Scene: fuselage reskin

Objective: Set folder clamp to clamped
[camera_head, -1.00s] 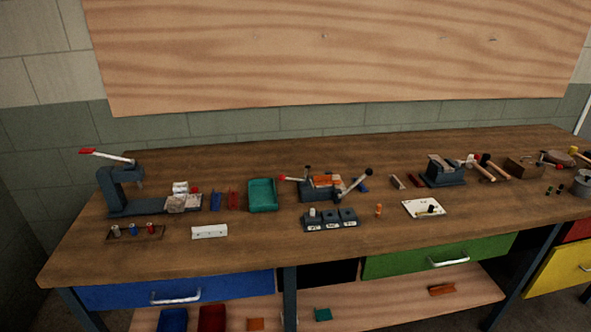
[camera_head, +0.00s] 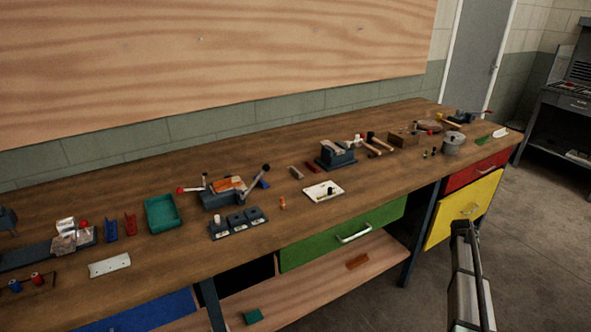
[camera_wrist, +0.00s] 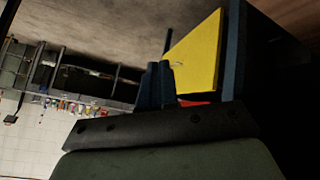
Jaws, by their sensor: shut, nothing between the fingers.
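The likely folder is a small dark fixture (camera_head: 226,192) on the middle of the bench in the head view, with an orange piece (camera_head: 228,184) on it. A lever with a red tip (camera_head: 181,190) sticks out to its left, and a lever with a black ball end (camera_head: 266,168) rises to its right. Which lever is the clamp, and its setting, I cannot tell. My gripper (camera_head: 463,228) is at the lower right in the head view, in front of the yellow drawer, well away from the fixture. In the wrist view its fingers (camera_wrist: 156,70) are together and empty.
The wooden bench (camera_head: 360,205) carries a green tray (camera_head: 161,213), a block with several sockets (camera_head: 239,223), a white plate (camera_head: 323,190) and a vise-like fixture (camera_head: 336,155). Below are a green drawer (camera_head: 320,240) and a yellow drawer (camera_head: 480,207). Open floor lies at the right.

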